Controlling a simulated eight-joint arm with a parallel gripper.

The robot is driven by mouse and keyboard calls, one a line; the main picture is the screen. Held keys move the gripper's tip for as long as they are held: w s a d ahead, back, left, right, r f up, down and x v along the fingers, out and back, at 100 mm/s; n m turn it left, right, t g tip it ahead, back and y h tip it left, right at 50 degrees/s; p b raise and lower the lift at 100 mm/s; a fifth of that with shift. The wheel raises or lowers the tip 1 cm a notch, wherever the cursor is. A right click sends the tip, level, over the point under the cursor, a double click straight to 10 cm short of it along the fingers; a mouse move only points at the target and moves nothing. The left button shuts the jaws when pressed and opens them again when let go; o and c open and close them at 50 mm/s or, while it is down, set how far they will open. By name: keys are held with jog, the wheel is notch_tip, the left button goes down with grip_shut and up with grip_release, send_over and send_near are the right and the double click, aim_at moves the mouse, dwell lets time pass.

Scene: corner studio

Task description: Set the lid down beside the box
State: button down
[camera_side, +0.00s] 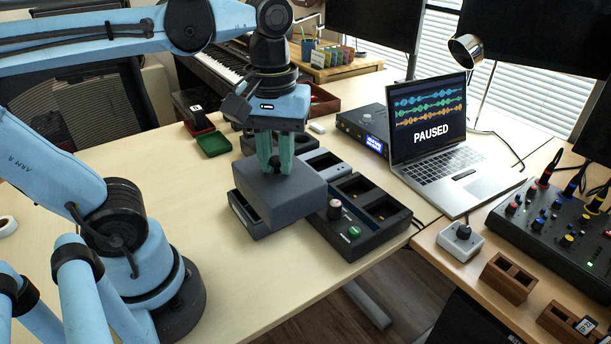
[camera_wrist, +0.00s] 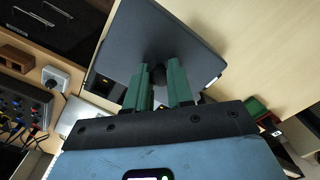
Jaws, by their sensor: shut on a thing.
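The lid is a flat dark grey slab (camera_side: 282,192) with a black knob, which shows in the wrist view (camera_wrist: 158,75). My gripper (camera_side: 274,166) has its green fingers shut on that knob. The lid's underside is hidden. In the wrist view the lid (camera_wrist: 165,35) fills the area beyond my gripper (camera_wrist: 159,83).
A dark control unit with a knob and green button (camera_side: 352,236) stands close to the lid's right. A green tray (camera_side: 213,144) lies behind left. A laptop (camera_side: 440,140) stands at the back right. The table (camera_side: 180,180) is clear to the left and in front.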

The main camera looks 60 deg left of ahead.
jog(key=s+d+f, duration=0.4)
jog(key=s+d, duration=0.3)
jog(key=d, duration=0.5)
jog(key=shift+w+a+f, duration=1.25)
jog(key=shift+a+f, duration=0.25)
jog(key=shift+f, duration=0.25)
jog(key=shift+w+a+f, duration=1.3)
jog(key=shift+a+f, duration=0.15)
jog(key=shift+f, duration=0.35)
jog(key=shift+w+a+f, duration=1.25)
jog(key=shift+a+f, duration=0.25)
jog(key=shift+f, duration=0.25)
jog(key=shift+f, duration=0.15)
jog(key=c, duration=1)
grip_release()
